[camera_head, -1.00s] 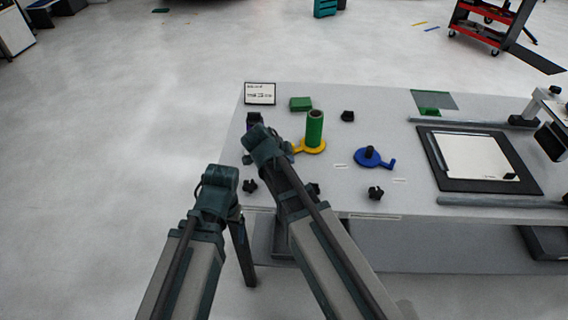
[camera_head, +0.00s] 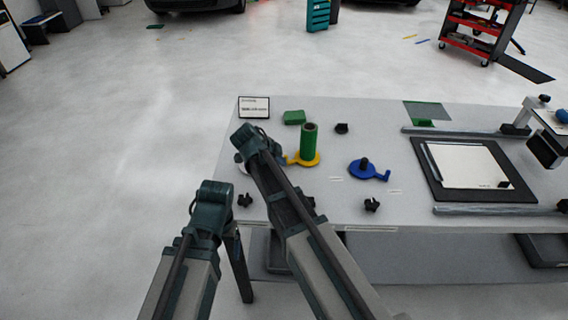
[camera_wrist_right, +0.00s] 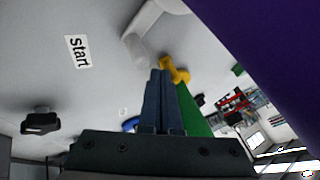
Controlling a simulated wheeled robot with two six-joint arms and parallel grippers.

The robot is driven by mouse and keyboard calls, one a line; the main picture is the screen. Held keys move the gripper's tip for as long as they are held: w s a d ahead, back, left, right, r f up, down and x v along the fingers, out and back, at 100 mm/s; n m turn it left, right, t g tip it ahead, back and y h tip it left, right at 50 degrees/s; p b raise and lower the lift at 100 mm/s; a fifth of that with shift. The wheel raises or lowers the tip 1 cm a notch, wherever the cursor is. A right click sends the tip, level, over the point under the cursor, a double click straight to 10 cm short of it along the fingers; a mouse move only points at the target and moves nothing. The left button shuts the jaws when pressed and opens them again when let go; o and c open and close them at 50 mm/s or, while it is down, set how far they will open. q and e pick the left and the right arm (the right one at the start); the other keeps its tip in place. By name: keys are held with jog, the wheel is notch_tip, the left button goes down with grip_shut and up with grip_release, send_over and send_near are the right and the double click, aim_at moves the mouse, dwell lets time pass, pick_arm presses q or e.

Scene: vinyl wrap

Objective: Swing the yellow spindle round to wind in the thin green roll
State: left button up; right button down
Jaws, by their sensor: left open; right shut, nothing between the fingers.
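The yellow spindle (camera_head: 305,160) is a flat crank disc on the table, its handle pointing left. The thin green roll (camera_head: 309,141) stands upright on it. My right arm covers the table just left of the handle in the head view and hides its gripper there. In the right wrist view my right gripper (camera_wrist_right: 162,75) is shut and empty. Its tips are right beside the yellow handle (camera_wrist_right: 177,72); I cannot tell if they touch. The green roll (camera_wrist_right: 193,112) is partly hidden behind the fingers. My left arm is in the head view, but its gripper is not visible.
A blue crank (camera_head: 366,170) lies right of the spindle. Black knobs (camera_head: 372,205) and a green block (camera_head: 294,117) are around. A framed white panel (camera_head: 468,165) is at right. A large purple surface (camera_wrist_right: 275,50) and a pale curved part (camera_wrist_right: 140,45) are close in the wrist view.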

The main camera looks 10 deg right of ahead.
jog(key=shift+w+a, duration=0.25)
jog(key=shift+w, duration=0.6)
jog(key=shift+s, duration=0.1)
jog(key=p+v, duration=1.1)
jog(key=v, duration=0.2)
jog(key=shift+a+r, duration=0.25)
jog(key=shift+r, duration=0.1)
jog(key=s+d+f+n+g+y, duration=0.2)
jog(key=s+d+n+y, duration=0.15)
jog(key=s+n, duration=0.55)
jog(key=s+d+f+n+g+y, duration=0.1)
jog(key=s+d+f+n+y, duration=0.15)
jog(key=s+d+n, duration=0.5)
jog(key=s+a+n, duration=0.3)
jog(key=a, duration=0.3)
jog(key=s+a+n+g+h, duration=0.1)
jog(key=s+a+n, duration=0.2)
jog(key=a, duration=0.4)
jog(key=shift+a+n, duration=0.3)
jog(key=shift+n, duration=0.45)
